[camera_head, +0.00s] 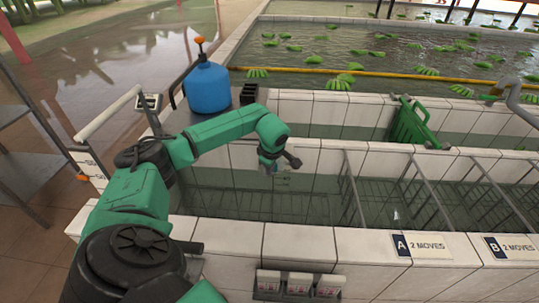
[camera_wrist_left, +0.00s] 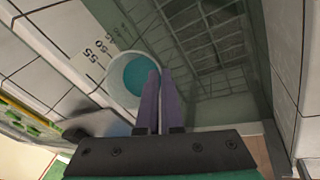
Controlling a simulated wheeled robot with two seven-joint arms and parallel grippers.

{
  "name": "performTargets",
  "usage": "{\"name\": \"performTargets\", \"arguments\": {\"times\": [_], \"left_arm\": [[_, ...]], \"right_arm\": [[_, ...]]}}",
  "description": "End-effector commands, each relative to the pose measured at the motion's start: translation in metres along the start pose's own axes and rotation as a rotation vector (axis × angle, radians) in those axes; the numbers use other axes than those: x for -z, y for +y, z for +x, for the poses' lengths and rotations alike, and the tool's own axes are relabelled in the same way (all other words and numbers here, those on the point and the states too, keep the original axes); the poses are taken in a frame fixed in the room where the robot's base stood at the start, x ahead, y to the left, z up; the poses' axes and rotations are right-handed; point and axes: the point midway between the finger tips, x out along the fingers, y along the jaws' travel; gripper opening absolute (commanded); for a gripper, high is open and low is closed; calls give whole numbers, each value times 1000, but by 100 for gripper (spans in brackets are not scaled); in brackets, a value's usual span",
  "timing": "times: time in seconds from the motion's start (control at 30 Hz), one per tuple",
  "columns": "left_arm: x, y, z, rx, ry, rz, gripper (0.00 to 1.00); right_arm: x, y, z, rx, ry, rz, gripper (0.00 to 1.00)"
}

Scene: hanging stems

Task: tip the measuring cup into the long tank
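The long tank (camera_head: 300,240) is a white-tiled trough of murky water running across the middle of the head view. My left gripper (camera_head: 272,168) hangs over its left part, pointing down; its tips are too small there to make out. In the left wrist view, the purple fingers (camera_wrist_left: 160,75) are close together at the right side of the measuring cup (camera_wrist_left: 113,64), apparently pinching it. The cup is pale and round-mouthed with teal liquid inside. The held part is hidden by the fingers. The tank water and a wire rack (camera_wrist_left: 205,45) lie beyond. My right gripper is not in view.
A blue sprayer bottle (camera_head: 208,88) stands on the ledge behind my left arm. Wire dividers (camera_head: 355,190) cross the tank. Signs A (camera_head: 421,246) and B (camera_head: 510,247) lie on the front ledge.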

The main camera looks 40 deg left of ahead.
Motion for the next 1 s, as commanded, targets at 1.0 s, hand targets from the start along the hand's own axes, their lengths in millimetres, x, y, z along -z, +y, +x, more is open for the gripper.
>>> {"name": "performTargets", "arguments": {"times": [1.0], "left_arm": [[-2,-2,15,-288,779,154,0]], "right_arm": [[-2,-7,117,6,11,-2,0]]}}
